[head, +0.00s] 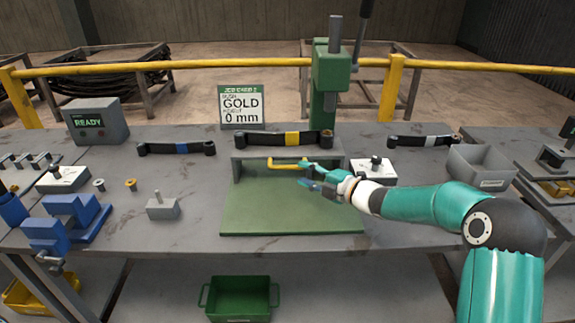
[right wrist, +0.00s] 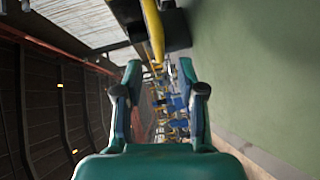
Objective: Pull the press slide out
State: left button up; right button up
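The press slide (head: 237,165) is a grey block under the green press (head: 330,75), with a yellow handle (head: 287,161) on its front. A dark leaf spring (head: 260,138) with a gold band lies on top. A green plate (head: 290,213) lies in front of it. My right gripper (head: 304,177) is just right of and in front of the handle, with its fingers apart. In the right wrist view the handle (right wrist: 153,30) shows beyond the open fingertips (right wrist: 160,66), not between them. My left gripper is not in view.
A sign (head: 241,105) reads "GOLD 0 mm" and a grey box (head: 96,122) reads "READY". A grey bin (head: 482,167) stands right, a blue fixture (head: 68,220) left. The green plate is clear.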

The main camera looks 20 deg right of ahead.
aim_at(288, 168)
jog(key=p+x, duration=0.1)
jog(key=x, duration=0.6)
grip_shut()
jog(key=shift+a, duration=0.1)
